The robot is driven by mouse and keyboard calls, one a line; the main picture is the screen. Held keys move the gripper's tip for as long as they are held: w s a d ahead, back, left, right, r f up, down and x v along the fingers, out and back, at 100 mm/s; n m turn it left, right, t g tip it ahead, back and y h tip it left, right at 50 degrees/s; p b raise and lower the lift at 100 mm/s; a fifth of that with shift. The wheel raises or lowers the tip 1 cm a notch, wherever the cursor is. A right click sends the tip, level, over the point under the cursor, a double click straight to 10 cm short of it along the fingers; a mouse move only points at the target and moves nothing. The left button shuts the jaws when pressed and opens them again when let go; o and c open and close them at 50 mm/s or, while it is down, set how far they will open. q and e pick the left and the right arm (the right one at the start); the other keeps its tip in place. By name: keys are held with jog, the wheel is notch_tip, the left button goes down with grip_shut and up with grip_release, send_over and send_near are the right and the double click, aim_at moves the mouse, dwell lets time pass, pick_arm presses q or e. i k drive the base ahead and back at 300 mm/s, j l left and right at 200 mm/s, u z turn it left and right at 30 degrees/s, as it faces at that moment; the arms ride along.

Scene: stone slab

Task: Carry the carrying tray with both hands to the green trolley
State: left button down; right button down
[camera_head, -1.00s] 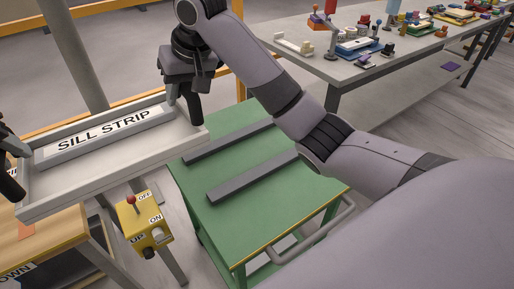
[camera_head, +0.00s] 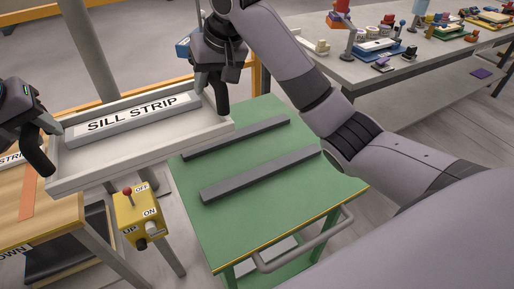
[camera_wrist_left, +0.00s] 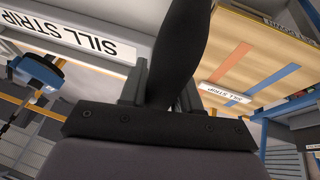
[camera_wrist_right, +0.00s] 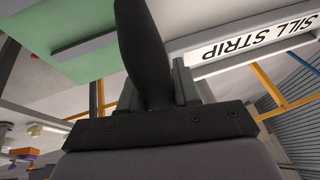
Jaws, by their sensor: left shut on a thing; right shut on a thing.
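The carrying tray (camera_head: 165,152) is a pale shallow tray with a grey strip labelled SILL STRIP (camera_head: 135,117) lying in it. In the head view it hangs between my grippers, its right end over the left edge of the green trolley (camera_head: 235,232). My left gripper (camera_head: 46,165) is shut on the tray's left end. My right gripper (camera_head: 221,104) is shut on its right end. Two dark grey bars (camera_head: 262,174) lie across the trolley's top. In the wrist views my own fingers hide the grip points; the label shows in both.
A yellow control box (camera_head: 138,214) with a red-knobbed lever stands below the tray, left of the trolley. A wooden bench (camera_head: 75,205) is at the left. A grey table (camera_head: 400,80) with many small items stands behind at right. A grey post (camera_head: 92,50) rises behind the tray.

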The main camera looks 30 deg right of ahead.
aim_at(255, 156)
jog(key=l, duration=0.7)
jog(key=i+l, duration=0.1)
jog(key=l, duration=0.6)
